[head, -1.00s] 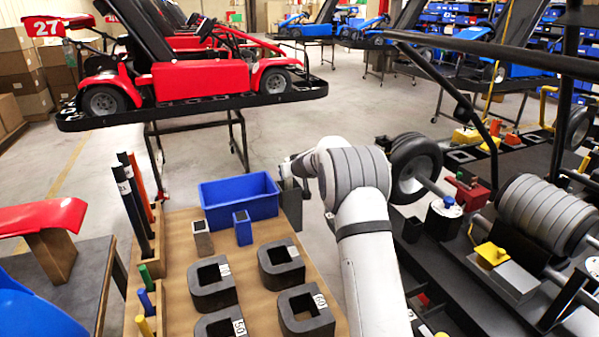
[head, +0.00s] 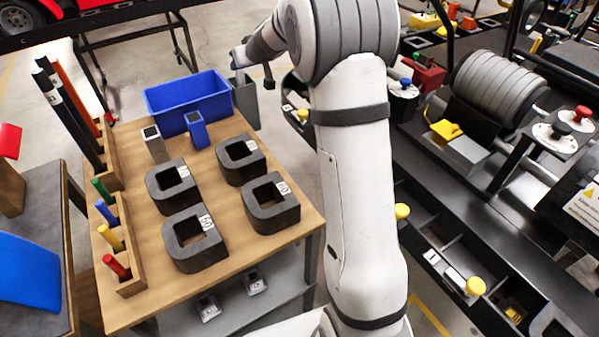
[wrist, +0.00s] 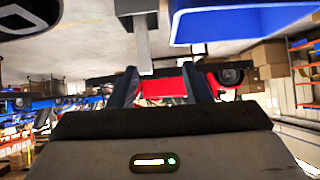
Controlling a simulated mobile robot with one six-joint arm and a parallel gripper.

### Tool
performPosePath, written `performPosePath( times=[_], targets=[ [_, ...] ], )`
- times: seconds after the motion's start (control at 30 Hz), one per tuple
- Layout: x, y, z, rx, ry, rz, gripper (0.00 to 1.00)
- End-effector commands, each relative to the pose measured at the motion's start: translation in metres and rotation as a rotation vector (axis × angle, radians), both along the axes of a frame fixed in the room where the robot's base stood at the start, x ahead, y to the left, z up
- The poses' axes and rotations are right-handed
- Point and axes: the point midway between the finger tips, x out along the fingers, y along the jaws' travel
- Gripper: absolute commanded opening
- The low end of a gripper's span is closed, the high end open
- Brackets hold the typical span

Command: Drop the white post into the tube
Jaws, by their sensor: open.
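The tube is a grey square upright box (head: 247,104) at the right of the blue bin. The wrist view is upside down and shows the tube (wrist: 136,13) at the top. A narrow pale grey-white post (wrist: 143,58) sticks out of its mouth, its lower part hidden inside. My gripper (head: 254,73) is just above the tube. In the wrist view my gripper (wrist: 160,86) has its two dark fingers wide apart. The post's free end lies between them, nearer the left finger, with no clear contact.
A blue bin (head: 188,103) stands beside the tube. The wooden table (head: 225,250) holds small grey and blue posts, several dark square blocks and a rack of coloured rods (head: 125,255). A black kart frame with parts fills the right side.

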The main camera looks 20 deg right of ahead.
Motion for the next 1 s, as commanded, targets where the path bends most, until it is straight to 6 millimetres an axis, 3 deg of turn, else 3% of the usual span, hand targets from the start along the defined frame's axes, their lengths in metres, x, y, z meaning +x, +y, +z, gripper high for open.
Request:
performPosePath(
  times=[0.1,0.3,0.47,0.7,0.83,1.0],
  targets=[
    [-0.057,0.018,0.017,0.024,0.075,0.035,0.44],
    [-0.163,0.035,0.022,0.038,0.247,0.051,0.44],
    [-0.252,0.037,0.014,0.020,0.392,0.024,0.44],
    [-0.379,0.021,-0.012,-0.055,0.587,-0.087,0.44],
    [-0.426,0.010,-0.026,-0.095,0.653,-0.153,0.44],
    [-0.454,-0.003,-0.035,-0.125,0.693,-0.202,0.44]
  ],
)
